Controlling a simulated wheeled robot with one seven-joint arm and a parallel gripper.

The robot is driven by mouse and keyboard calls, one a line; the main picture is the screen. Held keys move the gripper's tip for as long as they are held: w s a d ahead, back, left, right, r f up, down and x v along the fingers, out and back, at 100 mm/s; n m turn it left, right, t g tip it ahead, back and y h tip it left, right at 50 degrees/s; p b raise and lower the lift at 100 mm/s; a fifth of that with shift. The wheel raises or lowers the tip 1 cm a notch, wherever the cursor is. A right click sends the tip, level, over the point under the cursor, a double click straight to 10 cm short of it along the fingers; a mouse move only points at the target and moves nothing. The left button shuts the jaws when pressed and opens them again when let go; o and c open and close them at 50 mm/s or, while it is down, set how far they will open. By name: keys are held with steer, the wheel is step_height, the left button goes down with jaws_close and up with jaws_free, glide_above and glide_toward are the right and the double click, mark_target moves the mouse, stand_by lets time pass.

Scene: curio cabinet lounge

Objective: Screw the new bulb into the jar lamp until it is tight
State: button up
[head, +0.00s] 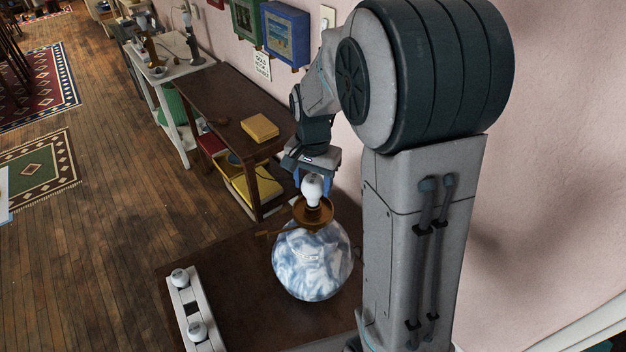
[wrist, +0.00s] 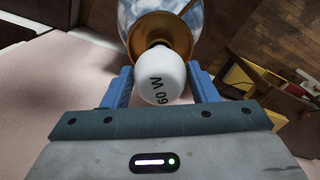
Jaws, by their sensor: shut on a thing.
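The jar lamp (head: 312,262) is a round blue-and-white marbled jar with a brass top (head: 314,212), standing upright on a dark brown table. A white bulb (head: 313,190) stands upright at the brass top. My gripper (head: 312,182) is above the lamp, its blue fingers on either side of the bulb. In the wrist view, my gripper (wrist: 162,88) is shut on the bulb (wrist: 160,76), which has "60 W" printed on it. The brass top (wrist: 160,35) lies just beyond the bulb; the bulb's base and the thread are hidden.
A white holder (head: 190,310) with two bulbs lies at the table's front left. A brown side table (head: 215,105) with a yellow book (head: 260,127) stands behind. The pink wall is close on the right. Bare tabletop (head: 235,265) lies left of the lamp.

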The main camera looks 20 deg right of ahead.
steer(key=m, duration=0.4)
steer(key=shift+m+p, duration=0.3)
steer(key=shift+p, duration=0.1)
steer(key=m+p, duration=0.1)
steer(key=m, duration=0.3)
steer(key=m+p, duration=0.2)
steer(key=m, duration=0.2)
steer(key=shift+r, duration=0.1)
steer(key=m+p, duration=0.2)
steer(key=m, duration=0.1)
steer(key=shift+m, duration=0.4)
steer(key=shift+m+p, duration=0.7)
steer(key=shift+m, duration=0.3)
steer(key=shift+f, duration=0.2)
steer(key=o, duration=1.3)
